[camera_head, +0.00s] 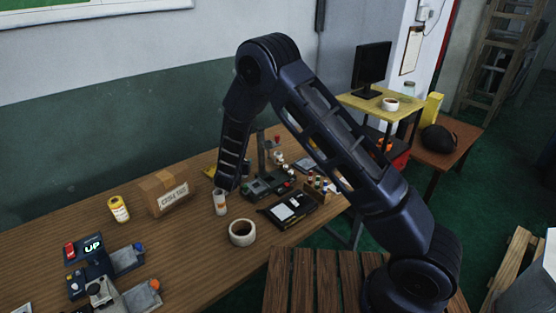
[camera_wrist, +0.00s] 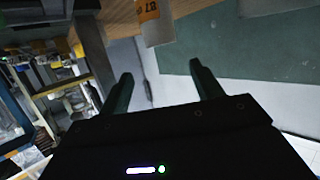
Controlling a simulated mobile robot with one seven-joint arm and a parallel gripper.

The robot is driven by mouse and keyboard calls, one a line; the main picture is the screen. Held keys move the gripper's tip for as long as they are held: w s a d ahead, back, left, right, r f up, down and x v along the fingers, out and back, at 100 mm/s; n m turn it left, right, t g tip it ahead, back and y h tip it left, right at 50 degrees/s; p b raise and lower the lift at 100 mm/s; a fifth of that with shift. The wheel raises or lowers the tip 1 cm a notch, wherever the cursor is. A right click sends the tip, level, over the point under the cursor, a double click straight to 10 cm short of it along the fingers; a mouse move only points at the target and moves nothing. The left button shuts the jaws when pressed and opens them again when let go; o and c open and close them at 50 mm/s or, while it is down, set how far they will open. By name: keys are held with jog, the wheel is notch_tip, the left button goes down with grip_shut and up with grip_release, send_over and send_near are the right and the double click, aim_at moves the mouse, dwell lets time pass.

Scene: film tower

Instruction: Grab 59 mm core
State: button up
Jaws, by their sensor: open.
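In the wrist view, the two fingers of my gripper (camera_wrist: 161,72) are spread apart with nothing between them. A pale cylinder (camera_wrist: 157,32) with an orange, dark-lettered band shows beyond the fingertips, near the top edge and partly cut off. I cannot read a 59 mm marking on it. In the head view, a small white cylinder (camera_head: 220,204) stands upright on the wooden table by the lower end of my arm; it may be the same piece. My fingers are not clear in the head view.
Bare wood lies left of the cup-like piece.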

notch_tip(320, 180, up, 21)
jog(key=w+a+n+g+y, duration=0.3)
jog(key=w+a+n+y, duration=0.2)
jog(key=w+a+n, duration=0.15)
jog(key=n+g+h, duration=0.5)
jog(key=n+g, duration=0.7)
jog(key=n, duration=0.3)
send_over(278, 158)
jog(key=w, duration=0.2)
notch_tip(278, 158, down, 18)
jog(key=f, duration=0.5)
jog(key=shift+s+a+f, duration=0.15)
jog(key=shift+a+f, duration=0.05)
jog(key=shift+f, duration=0.2)
jog(key=shift+w+d+f, duration=0.1)
jog(key=shift+w+f, duration=0.05)
jog(key=shift+f, duration=1.3)
jog(key=shift+w+f, duration=0.1)
jog(key=shift+f, duration=1.35)
jog(key=c, duration=1.1)
